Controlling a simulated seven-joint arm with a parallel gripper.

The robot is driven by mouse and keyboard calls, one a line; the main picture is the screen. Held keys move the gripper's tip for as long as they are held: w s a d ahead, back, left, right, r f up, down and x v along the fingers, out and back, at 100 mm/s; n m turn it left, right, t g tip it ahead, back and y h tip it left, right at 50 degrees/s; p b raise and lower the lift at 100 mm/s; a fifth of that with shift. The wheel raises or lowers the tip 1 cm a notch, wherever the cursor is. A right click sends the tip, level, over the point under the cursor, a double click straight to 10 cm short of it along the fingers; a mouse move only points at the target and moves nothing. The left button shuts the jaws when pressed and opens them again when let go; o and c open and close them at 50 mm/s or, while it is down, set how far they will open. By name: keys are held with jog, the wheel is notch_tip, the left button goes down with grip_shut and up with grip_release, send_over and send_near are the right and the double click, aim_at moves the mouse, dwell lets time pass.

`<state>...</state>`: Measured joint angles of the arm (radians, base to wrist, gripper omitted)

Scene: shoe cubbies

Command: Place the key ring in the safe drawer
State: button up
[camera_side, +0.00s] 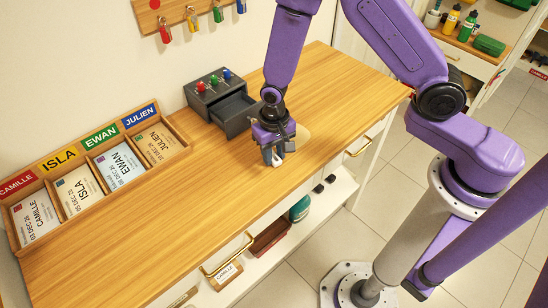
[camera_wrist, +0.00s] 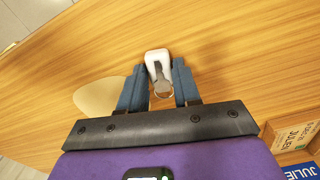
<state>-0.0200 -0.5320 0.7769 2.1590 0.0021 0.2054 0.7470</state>
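The key ring, with a white fob, a metal key and a thin ring, sits between the fingers of my gripper (camera_side: 278,155). In the wrist view the white fob of the key ring (camera_wrist: 157,55) lies between the two fingertips (camera_wrist: 160,80), which press close at its sides. In the side view only a small white part of the key ring (camera_side: 277,161) shows, low near the tabletop; I cannot tell whether it touches the wood. The dark grey safe (camera_side: 208,92) stands left of and behind my gripper. Its drawer (camera_side: 238,112) is pulled open and looks empty.
The safe has red, green and blue knobs on top. A wooden tray (camera_side: 68,238) with named cards stands on the left of the counter (camera_side: 165,232). A pale round-edged patch (camera_side: 300,136) lies by my gripper. Coloured keys hang on a wall board (camera_side: 176,18). The counter's middle is clear.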

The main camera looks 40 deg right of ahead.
grip_shut()
jog(key=shift+r, duration=0.75)
jog(key=s+d+r, duration=0.5)
jog(key=s+r, duration=0.6)
jog(key=s, duration=0.2)
jog(key=shift+r, duration=0.3)
